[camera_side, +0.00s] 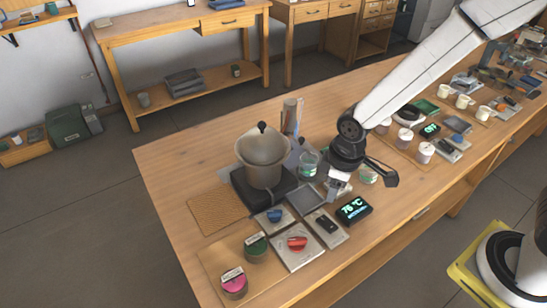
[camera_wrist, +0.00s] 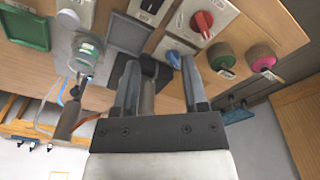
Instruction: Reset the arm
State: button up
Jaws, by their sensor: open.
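My gripper (camera_side: 365,174) hangs over the front part of the long wooden table, to the right of the pot and behind the temperature display. In the wrist view its two fingers (camera_wrist: 160,64) stand apart. A grey pot (camera_side: 262,158) with a dark knob on top sits on a dark heating plate (camera_side: 262,187), left of my gripper. In the wrist view a dark block and a grey cylinder show between the fingers, partly covered; I cannot tell that the fingers touch either.
A display (camera_side: 354,209) reads 76 °C. A red-knob panel (camera_side: 297,246), a blue-knob panel (camera_side: 275,216), a glass jar (camera_side: 308,164), a green jar (camera_side: 256,246) and a pink jar (camera_side: 234,283) stand close by. Cups and devices crowd the table's right end. A woven mat (camera_side: 217,208) is bare.

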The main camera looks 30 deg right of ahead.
jog(key=s+d+r+m, duration=0.2)
jog(key=d+m, duration=0.1)
jog(key=d, duration=0.2)
jog(key=s+d+r+m+t, duration=0.1)
jog(key=s+d+r+m, duration=0.2)
jog(key=d+m, duration=0.1)
jog(key=shift+s+d+t, duration=0.25)
jog(key=shift+d+t, duration=0.05)
jog(key=shift+d, duration=0.45)
